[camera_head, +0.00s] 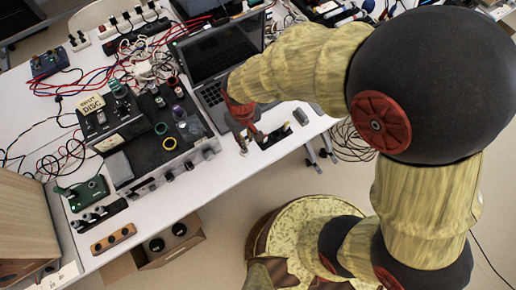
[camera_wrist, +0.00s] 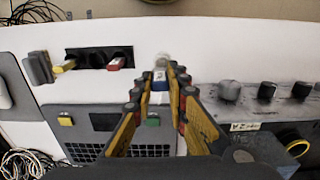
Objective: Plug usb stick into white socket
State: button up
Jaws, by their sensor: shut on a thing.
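My gripper (camera_wrist: 161,77) is shut on a small blue and white piece, which looks like the usb stick (camera_wrist: 160,83), between its fingertips. A pale round-topped piece (camera_wrist: 162,60) shows just past the tips; I cannot tell whether it touches the stick. It may be the white socket. A black strip (camera_wrist: 92,55) beside the fingertips, to the left in the wrist view, carries a yellow piece (camera_wrist: 64,67) and a red piece (camera_wrist: 117,64). In the head view my gripper (camera_head: 245,128) is low over the table's front edge, beside the black strip (camera_head: 270,137).
The open laptop (camera_head: 222,50) is close behind my gripper. A large device with knobs (camera_head: 160,130) stands to its left in the head view. A grey mouse (camera_head: 301,117) lies to the right of the strip. An open cardboard box (camera_head: 170,245) is below the table edge.

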jog(key=shift+w+a+f+b, duration=0.1)
jog(key=shift+a+f+b, duration=0.05)
jog(key=shift+f+b, duration=0.45)
jog(key=shift+w+a+f+b, duration=0.1)
jog(key=shift+a+f+b, duration=0.1)
jog(key=shift+f+b, duration=0.45)
jog(key=shift+w+a+f+b, duration=0.15)
jog(key=shift+f+b, duration=0.3)
jog(key=shift+f, duration=0.25)
jog(key=shift+f+p, duration=0.15)
jog(key=shift+p, duration=0.15)
jog(key=shift+f+b, duration=0.7)
jog(key=shift+f, duration=0.6)
dwell(0.7)
dwell(0.3)
jog(key=o, duration=0.8)
jog(key=o, duration=0.5)
jog(key=shift+r, duration=0.15)
